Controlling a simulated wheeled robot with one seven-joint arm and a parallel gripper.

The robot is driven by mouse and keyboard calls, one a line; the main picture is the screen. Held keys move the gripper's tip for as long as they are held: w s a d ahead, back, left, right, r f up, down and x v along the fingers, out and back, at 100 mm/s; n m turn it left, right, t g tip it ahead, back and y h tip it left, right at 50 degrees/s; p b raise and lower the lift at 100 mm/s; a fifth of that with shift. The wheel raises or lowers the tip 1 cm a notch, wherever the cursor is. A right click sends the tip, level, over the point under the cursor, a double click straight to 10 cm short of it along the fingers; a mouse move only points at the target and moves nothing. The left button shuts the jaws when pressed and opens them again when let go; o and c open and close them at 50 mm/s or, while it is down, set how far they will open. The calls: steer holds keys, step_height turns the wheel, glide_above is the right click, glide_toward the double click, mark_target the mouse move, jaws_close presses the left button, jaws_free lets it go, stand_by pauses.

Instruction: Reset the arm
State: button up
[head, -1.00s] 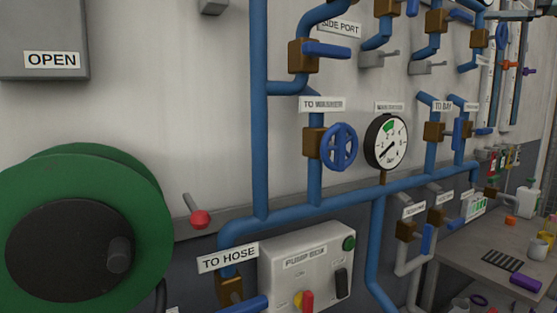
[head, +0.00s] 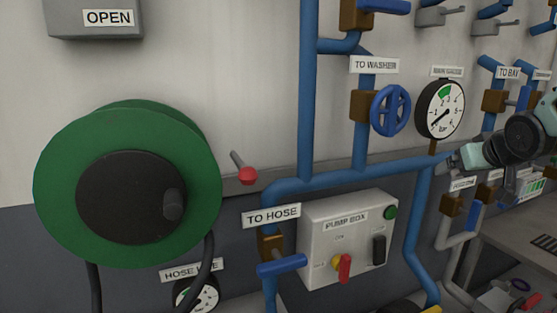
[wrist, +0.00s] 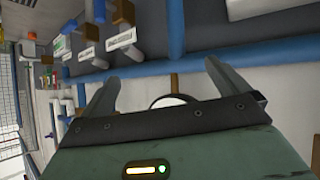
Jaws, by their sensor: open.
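My gripper (head: 454,160) is at the right of the head view, in front of the blue pipework below the main gauge. Its pale green body and my dark wrist joint come in from the right edge. In the wrist view my gripper (wrist: 160,76) has its two grey fingers spread apart with nothing held between them. The pale round gauge (wrist: 168,100) shows partly behind the gripper's dark front edge there. Whether the fingers touch the pipes cannot be told.
A green hose reel (head: 60,170) hangs at left, with a red-tipped lever (head: 246,174) beside it. The pump box (head: 320,225), blue handwheel (head: 390,110) and main gauge (head: 440,108) are on the wall. A grey table (head: 525,225) stands at lower right, partly hidden.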

steer(key=s+a+f+g+y, duration=0.1)
steer(key=s+a+f+g, duration=0.35)
steer(key=s+f, duration=0.35)
steer(key=s+a+f+g+y, duration=0.1)
steer(key=s+a+f+g, duration=0.2)
steer(key=s+a+f, duration=0.5)
steer(key=s+a+n+g+b, duration=0.3)
steer(key=s+a+n, duration=0.5)
steer(key=s+a, duration=0.8)
steer(key=shift+s+a+f+y+b, duration=0.2)
steer(key=shift+s+f+y+b, duration=0.1)
steer(key=shift+s+f+b, duration=0.2)
steer(key=shift+s+a+r, duration=0.1)
steer(key=shift+s, duration=0.05)
steer(key=shift+c, duration=0.3)
